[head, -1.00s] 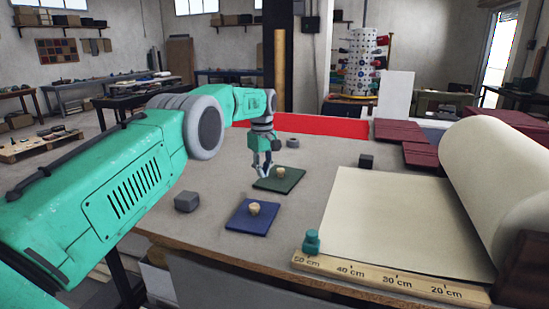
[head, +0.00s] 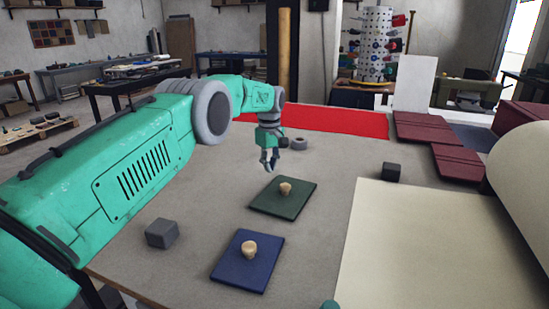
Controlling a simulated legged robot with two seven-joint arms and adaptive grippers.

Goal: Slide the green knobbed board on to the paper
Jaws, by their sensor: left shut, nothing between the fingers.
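The green board (head: 294,205) lies flat on the table, with a pale round knob (head: 286,188) near its middle. The cream paper (head: 425,245) is spread on the table to the right of the board, with bare table between them. My left gripper (head: 269,167) is shut and empty. It points down just behind and left of the green board, apart from the knob. My right gripper is not in view.
A blue board (head: 240,275) with a similar knob (head: 249,248) lies in front of the green one. A grey block (head: 162,233) sits at left. A dark block (head: 390,172) sits behind the paper. The paper roll (head: 525,175) and dark red covers (head: 462,164) are at right.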

